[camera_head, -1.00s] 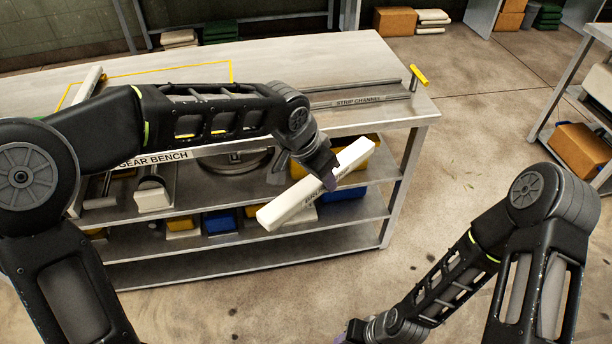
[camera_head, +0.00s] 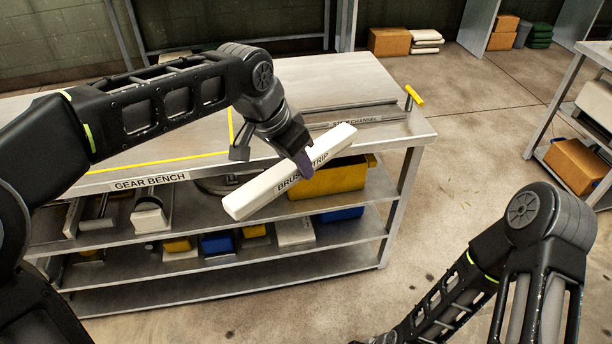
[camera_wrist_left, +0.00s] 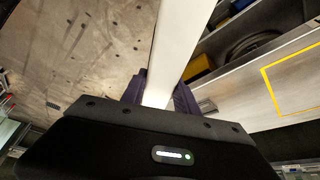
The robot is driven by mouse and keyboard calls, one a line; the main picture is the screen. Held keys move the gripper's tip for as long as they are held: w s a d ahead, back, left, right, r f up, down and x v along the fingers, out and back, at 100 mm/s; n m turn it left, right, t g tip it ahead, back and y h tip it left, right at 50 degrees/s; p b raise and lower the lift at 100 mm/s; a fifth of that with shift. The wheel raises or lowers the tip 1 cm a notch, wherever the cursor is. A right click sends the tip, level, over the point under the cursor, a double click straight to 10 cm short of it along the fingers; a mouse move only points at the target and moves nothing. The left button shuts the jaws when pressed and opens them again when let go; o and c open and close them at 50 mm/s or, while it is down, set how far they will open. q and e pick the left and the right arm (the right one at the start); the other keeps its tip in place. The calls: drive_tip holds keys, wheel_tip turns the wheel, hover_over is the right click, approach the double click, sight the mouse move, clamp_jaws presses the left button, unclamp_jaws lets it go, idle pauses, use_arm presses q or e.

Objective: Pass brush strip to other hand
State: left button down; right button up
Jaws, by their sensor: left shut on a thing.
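The brush strip (camera_head: 250,195) is a long white bar with dark lettering. My left gripper (camera_head: 303,165) is shut on it near its middle and holds it in the air in front of the gear bench, tilted with its right end higher. In the left wrist view the strip (camera_wrist_left: 182,45) runs away from between the purple fingers of my left gripper (camera_wrist_left: 160,95). My right arm comes in at the lower right of the head view. Its gripper is outside the frame, below the bottom edge.
The gear bench (camera_head: 330,78) has a strip channel (camera_head: 360,120) and a yellow handle (camera_head: 414,96) on top. Its shelves hold a yellow bin (camera_head: 345,178), a blue bin (camera_head: 217,244) and other parts. Open floor (camera_head: 450,170) lies right of the bench.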

idle(0.4)
use_arm(q)
drive_tip(key=d+f+m+g+h, duration=0.1)
drive_tip(key=d+f+m+g, duration=0.1)
drive_tip(key=d+f+m, duration=0.2)
wheel_tip(320, 180, down, 6)
drive_tip(key=m, duration=0.3)
drive_tip(key=shift+d+h, duration=0.2)
drive_tip(key=shift+h, duration=0.1)
drive_tip(key=shift+r, duration=0.1)
drive_tip(key=s+a+n, duration=0.1)
drive_tip(key=n, duration=0.1)
drive_tip(key=s+n+t+y, duration=0.1)
drive_tip(key=n, duration=0.1)
drive_tip(key=s+a+n+t, duration=0.1)
drive_tip(key=s+n, duration=0.1)
drive_tip(key=n, duration=0.1)
drive_tip(key=shift+a, duration=0.35)
drive_tip(key=shift+w, duration=0.1)
